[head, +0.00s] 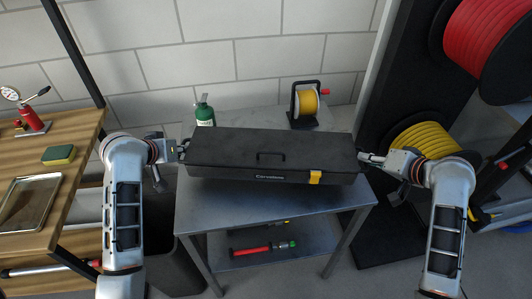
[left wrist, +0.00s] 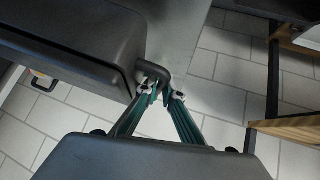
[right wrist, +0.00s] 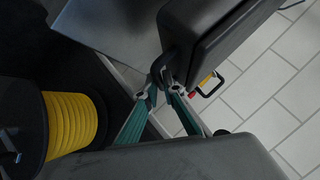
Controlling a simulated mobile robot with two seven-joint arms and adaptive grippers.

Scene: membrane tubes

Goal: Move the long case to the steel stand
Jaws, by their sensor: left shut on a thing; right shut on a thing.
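The long black case (head: 230,149) is over the top of the steel stand (head: 240,207), lid up, with a handle and a yellow latch on its front. I cannot tell whether its underside touches the stand top. My left gripper (head: 183,150) is shut on the handle at the case's left end; the left wrist view shows its fingertips (left wrist: 161,90) around that handle. My right gripper (head: 362,159) is shut on the handle at the right end, and its fingertips (right wrist: 163,90) also show in the right wrist view.
A green bottle (head: 205,112) and a yellow reel (head: 307,103) stand behind the case. A red tool (head: 252,249) lies on the stand's lower shelf. A wooden shelf (head: 80,130) is at the left. Large red (head: 485,45) and yellow (head: 428,140) reels are at the right.

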